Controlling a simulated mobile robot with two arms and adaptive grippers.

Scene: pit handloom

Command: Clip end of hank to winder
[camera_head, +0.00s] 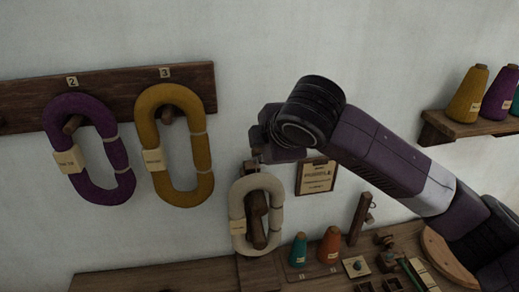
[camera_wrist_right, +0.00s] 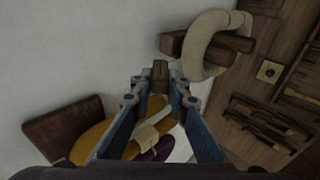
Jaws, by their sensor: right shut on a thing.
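A cream hank (camera_head: 236,200) with a small tag hangs in a loop around the wooden winder (camera_head: 256,215) at the lower middle of the head view. The hank (camera_wrist_right: 209,42) and the winder's wood (camera_wrist_right: 228,42) also show in the wrist view, beyond the fingertips and to the right. My right gripper (camera_head: 253,160) is just above the top of the hank. In the wrist view, my right gripper (camera_wrist_right: 160,84) is shut on a small brown wooden piece (camera_wrist_right: 160,72). I cannot make out a loose hank end. My left gripper is not in view.
A purple hank (camera_head: 115,155) and a mustard hank (camera_head: 144,125) hang on a wall rail (camera_head: 100,88) at left. A clipboard (camera_head: 317,178) hangs behind my right arm. Small cones (camera_head: 299,250) and tools crowd the bench (camera_head: 150,281). A shelf (camera_head: 450,127) holds cones at right.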

